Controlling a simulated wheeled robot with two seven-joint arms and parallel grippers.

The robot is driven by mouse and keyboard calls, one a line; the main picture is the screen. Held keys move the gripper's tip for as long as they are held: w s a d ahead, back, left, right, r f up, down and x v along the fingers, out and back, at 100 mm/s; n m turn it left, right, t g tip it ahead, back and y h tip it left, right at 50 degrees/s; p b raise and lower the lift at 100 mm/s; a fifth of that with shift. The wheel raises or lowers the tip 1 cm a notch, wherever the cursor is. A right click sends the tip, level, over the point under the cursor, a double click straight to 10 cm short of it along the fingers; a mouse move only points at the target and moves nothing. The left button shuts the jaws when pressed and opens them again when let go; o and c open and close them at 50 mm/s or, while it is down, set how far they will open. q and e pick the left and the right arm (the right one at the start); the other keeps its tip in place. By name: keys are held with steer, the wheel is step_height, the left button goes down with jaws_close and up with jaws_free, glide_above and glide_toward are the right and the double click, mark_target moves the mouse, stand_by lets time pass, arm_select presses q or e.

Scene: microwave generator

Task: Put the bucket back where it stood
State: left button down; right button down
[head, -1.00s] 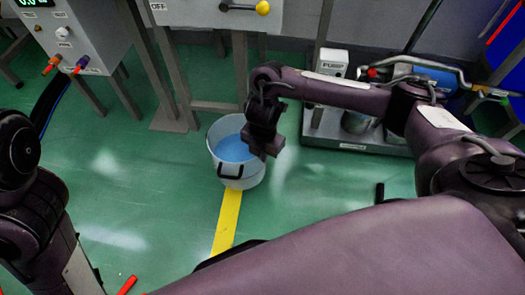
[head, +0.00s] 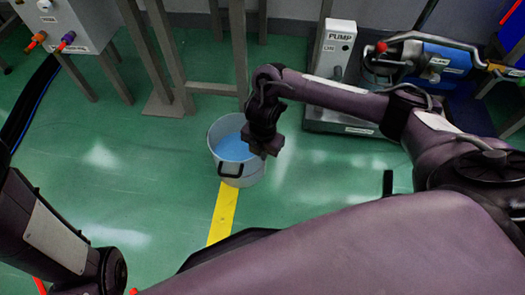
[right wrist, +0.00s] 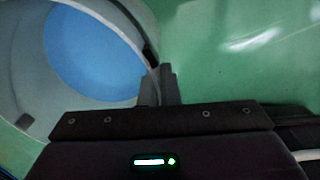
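The bucket (head: 254,176) is a pale grey pail with blue liquid inside and a black handle on its near side. It is upright at the far end of a yellow floor strip in the head view; I cannot tell whether its bottom touches the floor. My right gripper (head: 264,150) is at its right rim. In the right wrist view the two dark fingers (right wrist: 159,88) are close together at the rim of the bucket (right wrist: 108,18), shut on its edge or a handle there; the exact contact is hidden. My left arm shows at the left, its gripper out of view.
The yellow strip (head: 222,212) runs on green floor (head: 110,185). A pump unit (head: 340,42) on a grey base stands back right, with a blue motor (head: 445,58). A grey cabinet (head: 75,22) and metal legs stand back left. Floor left of the bucket is clear.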

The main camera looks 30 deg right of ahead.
steer(key=shift+w+r, duration=0.15)
steer(key=shift+r, duration=0.1)
steer(key=shift+f, duration=0.15)
steer(key=c, duration=1.9)
jaws_free()
steer(key=shift+s+f, duration=0.1)
steer(key=shift+s, duration=0.1)
steer(key=shift+c, duration=0.2)
steer(key=shift+o, duration=1.3)
